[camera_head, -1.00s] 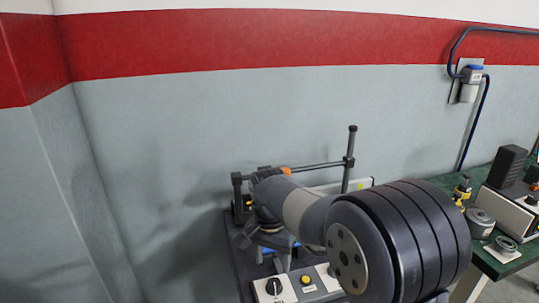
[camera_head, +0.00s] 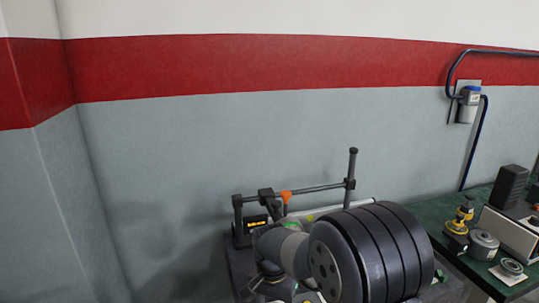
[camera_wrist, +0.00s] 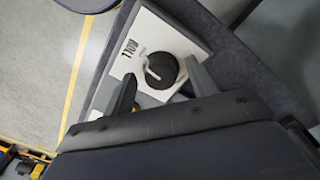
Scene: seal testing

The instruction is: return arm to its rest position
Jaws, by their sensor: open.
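My arm fills the lower middle of the head view, its large dark joint in front of the bench fixture. My gripper shows in the wrist view (camera_wrist: 163,85), its two dark fingers spread apart with nothing held between them. A light panel with a black round knob (camera_wrist: 158,70) appears beyond the fingers, framed by them; I cannot tell the distance. In the head view the gripper is largely hidden at the bottom, near the fixture's base.
A fixture with a horizontal rod and upright post (camera_head: 352,175) stands behind my arm. On the right a green bench (camera_head: 440,210) carries a yellow-topped item (camera_head: 461,220), a grey canister (camera_head: 484,243) and a white instrument box (camera_head: 508,228). The wall at left is bare.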

